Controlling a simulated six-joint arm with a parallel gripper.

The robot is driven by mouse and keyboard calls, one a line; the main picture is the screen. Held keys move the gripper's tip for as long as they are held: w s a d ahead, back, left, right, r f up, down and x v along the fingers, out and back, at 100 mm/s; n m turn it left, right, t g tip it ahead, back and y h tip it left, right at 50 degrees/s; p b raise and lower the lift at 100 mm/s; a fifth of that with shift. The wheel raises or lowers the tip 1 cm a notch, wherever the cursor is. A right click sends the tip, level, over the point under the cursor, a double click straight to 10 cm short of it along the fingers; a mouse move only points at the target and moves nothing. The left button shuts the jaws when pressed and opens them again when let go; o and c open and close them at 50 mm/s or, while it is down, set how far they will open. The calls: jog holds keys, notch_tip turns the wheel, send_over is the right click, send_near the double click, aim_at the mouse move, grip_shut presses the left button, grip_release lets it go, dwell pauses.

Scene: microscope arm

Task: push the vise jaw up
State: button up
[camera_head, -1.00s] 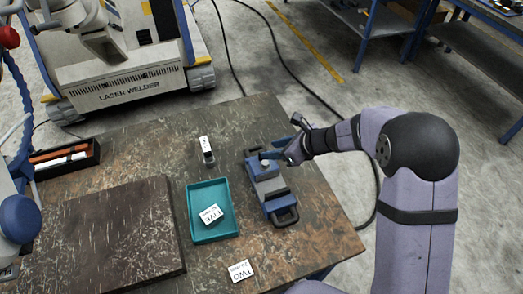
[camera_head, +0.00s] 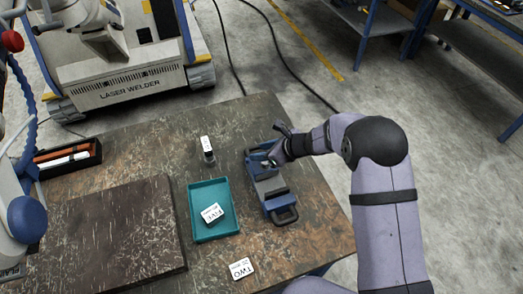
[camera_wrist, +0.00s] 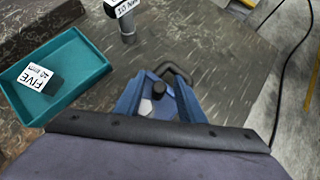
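The blue and grey vise (camera_head: 269,188) lies on the worn table, with a black loop handle at its near end. My gripper (camera_head: 276,146) is over the far end of the vise. My gripper hides part of the vise's far end, and I cannot tell whether a finger touches the jaw.
A teal tray (camera_head: 196,222) holding a block labelled FIVE (camera_head: 212,213) is left of the vise. A small labelled weight (camera_head: 207,150) stands behind the tray. A block labelled TWO (camera_head: 241,268) lies near the front. A dark board (camera_head: 110,235) covers the left side.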

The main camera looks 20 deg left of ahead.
aim_at(260, 171)
jog(key=shift+c, duration=0.4)
grip_shut()
jog(key=shift+s+d+f+b, duration=0.2)
jog(key=shift+s+d+b, duration=0.2)
jog(key=shift+b, duration=0.25)
jog(key=s+d+b, duration=0.4)
jog(key=shift+s+d+r, duration=0.1)
jog(key=shift+s+d, duration=0.25)
jog(key=shift+o, duration=0.4)
grip_release()
jog(key=shift+r, duration=0.1)
jog(key=v, duration=0.7)
jog(key=shift+d, duration=0.2)
